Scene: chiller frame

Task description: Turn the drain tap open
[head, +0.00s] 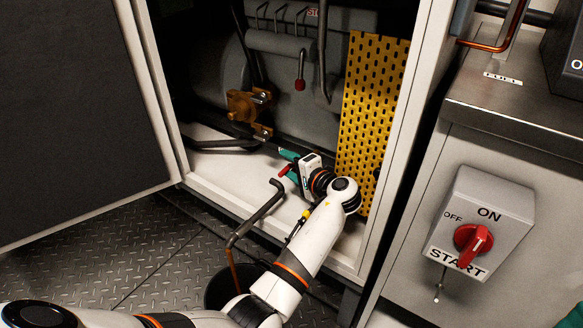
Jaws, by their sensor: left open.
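My left gripper (287,162) is open, low inside the chiller frame's opening, with its fingers pointing up and left. A small red piece (285,171), which looks like the drain tap's handle, shows right beside the fingertips. A dark bent drain pipe (258,215) starts just below it and runs down over the frame's front sill. The tap's body is mostly hidden by my gripper, and I cannot tell whether the fingers touch the handle. My right gripper is not in view.
A dark bucket (224,291) stands on the floor. A yellow perforated guard (369,115) rises close to my left wrist. Brass fittings (243,104) and a red-tipped lever (300,84) are farther inside. An open door (75,110) is at left, a red switch (473,239) at right.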

